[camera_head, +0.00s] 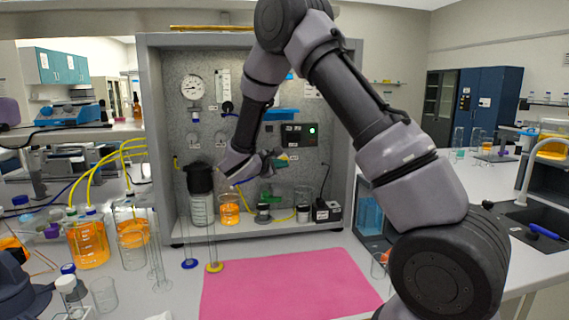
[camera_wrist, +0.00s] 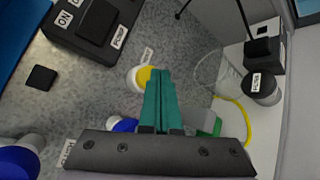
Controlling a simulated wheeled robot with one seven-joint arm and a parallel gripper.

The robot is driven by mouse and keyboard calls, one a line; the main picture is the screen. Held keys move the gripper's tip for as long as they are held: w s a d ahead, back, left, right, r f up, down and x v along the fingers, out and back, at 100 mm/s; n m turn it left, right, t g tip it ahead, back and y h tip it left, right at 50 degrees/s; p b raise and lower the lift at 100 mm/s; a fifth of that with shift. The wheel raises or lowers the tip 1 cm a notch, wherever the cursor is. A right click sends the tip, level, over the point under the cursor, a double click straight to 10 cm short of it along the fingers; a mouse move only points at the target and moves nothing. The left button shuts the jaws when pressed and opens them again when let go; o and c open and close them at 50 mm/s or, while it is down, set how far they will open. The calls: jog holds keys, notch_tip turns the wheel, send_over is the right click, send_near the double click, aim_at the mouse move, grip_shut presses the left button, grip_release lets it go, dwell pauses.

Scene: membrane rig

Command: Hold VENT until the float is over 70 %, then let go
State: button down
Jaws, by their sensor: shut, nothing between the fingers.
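My gripper (camera_head: 281,160) is in front of the rig panel (camera_head: 245,105), its teal fingers closed together with nothing between them. In the wrist view the fingertips (camera_wrist: 158,76) are beside a round yellow-and-white button (camera_wrist: 138,78) on the panel, and overlap its right side. I cannot tell whether they touch it. A small label (camera_wrist: 148,57) lies just above this button; its word is not clear, so I cannot confirm it is VENT. A tall scale tube (camera_head: 222,86) is next to the gauge (camera_head: 192,88); no float position can be read.
A blue knob (camera_wrist: 122,125) is left of the fingers. A black-capped jar (camera_wrist: 262,88) and a yellow hose (camera_wrist: 238,108) are to the right.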

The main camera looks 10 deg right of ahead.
jog(key=shift+s, duration=0.55)
jog(key=shift+s, duration=2.55)
